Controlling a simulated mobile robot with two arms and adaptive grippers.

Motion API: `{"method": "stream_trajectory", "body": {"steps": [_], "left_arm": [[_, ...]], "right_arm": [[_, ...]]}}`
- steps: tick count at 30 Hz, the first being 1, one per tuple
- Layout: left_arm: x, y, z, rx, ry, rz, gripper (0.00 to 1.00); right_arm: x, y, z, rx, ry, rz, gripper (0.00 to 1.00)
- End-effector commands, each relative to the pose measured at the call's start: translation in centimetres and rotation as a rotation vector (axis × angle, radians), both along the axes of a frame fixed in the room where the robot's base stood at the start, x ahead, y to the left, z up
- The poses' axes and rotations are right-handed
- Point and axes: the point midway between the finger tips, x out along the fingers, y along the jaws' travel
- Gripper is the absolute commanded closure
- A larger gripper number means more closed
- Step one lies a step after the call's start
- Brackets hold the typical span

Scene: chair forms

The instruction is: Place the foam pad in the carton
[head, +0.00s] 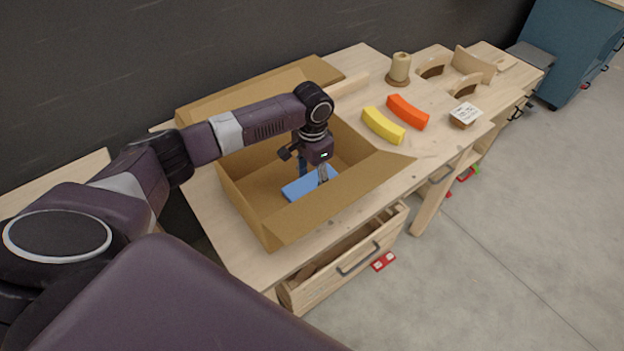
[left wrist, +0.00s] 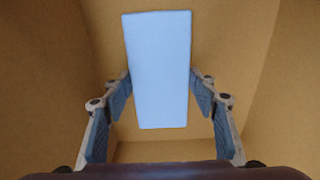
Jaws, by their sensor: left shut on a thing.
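The open cardboard carton (head: 243,203) stands on the wooden workbench with its flaps spread outward. The foam pad (head: 300,190) is a flat light-blue block inside the carton's walls, low down. In the left wrist view the pad (left wrist: 158,70) lies lengthwise between the two fingers, with the carton's brown interior around it. My left gripper (head: 313,173) reaches down into the carton and is shut on the pad. I cannot tell whether the pad touches the carton floor. My right gripper is not in view.
A drawer (head: 345,262) stands open below the carton's front.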

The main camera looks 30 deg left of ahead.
Motion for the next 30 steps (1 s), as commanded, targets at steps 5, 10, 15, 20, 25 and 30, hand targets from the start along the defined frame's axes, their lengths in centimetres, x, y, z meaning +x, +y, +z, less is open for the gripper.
{"method": "stream_trajectory", "body": {"steps": [5,10,15,20,25,30], "left_arm": [[0.0,0.0,-0.2,0.000,0.000,0.000,0.44],[0.0,0.0,-0.2,0.000,0.000,0.000,0.29],[0.0,0.0,-0.2,0.000,0.000,0.000,0.29],[0.0,0.0,0.2,0.001,-0.001,0.000,0.29],[0.1,0.0,2.7,0.000,-0.004,0.000,0.29],[0.1,0.0,6.5,0.000,-0.006,0.000,0.29]], "right_arm": [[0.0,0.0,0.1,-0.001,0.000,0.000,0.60],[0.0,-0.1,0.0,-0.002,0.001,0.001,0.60],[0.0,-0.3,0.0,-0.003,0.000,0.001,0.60],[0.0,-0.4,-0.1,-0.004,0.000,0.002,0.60],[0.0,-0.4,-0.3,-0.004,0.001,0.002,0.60],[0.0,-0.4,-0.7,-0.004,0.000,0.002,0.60]]}}
